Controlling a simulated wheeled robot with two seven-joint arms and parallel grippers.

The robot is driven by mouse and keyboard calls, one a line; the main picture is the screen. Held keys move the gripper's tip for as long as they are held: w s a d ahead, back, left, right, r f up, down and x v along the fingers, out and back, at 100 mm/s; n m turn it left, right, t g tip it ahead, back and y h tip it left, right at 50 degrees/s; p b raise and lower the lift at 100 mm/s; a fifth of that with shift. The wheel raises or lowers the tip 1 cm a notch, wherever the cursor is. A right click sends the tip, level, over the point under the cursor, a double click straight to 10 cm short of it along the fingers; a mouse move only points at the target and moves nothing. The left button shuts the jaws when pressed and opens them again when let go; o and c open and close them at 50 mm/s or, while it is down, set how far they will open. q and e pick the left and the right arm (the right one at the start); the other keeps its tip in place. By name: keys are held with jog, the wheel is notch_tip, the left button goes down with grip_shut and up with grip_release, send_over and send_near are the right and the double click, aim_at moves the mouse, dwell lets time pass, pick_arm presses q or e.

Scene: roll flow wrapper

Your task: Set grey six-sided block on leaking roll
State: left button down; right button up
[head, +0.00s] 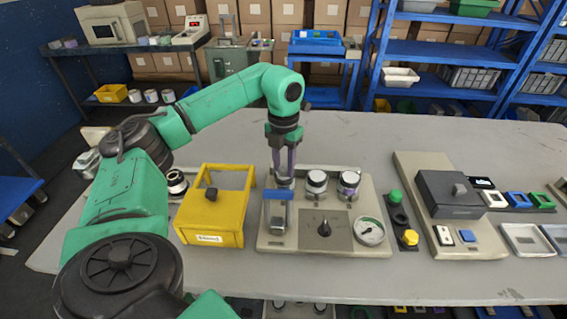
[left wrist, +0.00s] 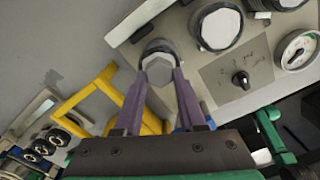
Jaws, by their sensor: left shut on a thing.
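My left gripper (head: 284,178) points straight down at the left end of a row of rolls on the beige machine panel (head: 268,244). In the left wrist view its purple fingers (left wrist: 160,82) are closed on either side of a grey six-sided block (left wrist: 158,70). The block is over a dark round part, largely hidden beneath it; I cannot tell whether they touch. Two pale-topped rolls, a middle one (head: 316,180) and a right one (head: 348,182), stand to the right. No leak mark can be made out. My right gripper is not visible.
A yellow frame (head: 227,230) stands left of the panel. A blue handle (head: 278,194) is just in front of the gripper. The panel carries a black dial (head: 324,229) and a round gauge (head: 370,232). Green and yellow buttons (head: 396,196) are to the right. The table behind is clear.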

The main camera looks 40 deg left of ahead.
pick_arm(q)
jog(key=shift+c, duration=2)
grip_release()
notch_tip(320, 180, up, 8)
jog(key=shift+w+f, duration=0.1)
jog(key=shift+f, duration=0.05)
notch_tip(320, 180, up, 7)
jog(key=p, duration=0.4)
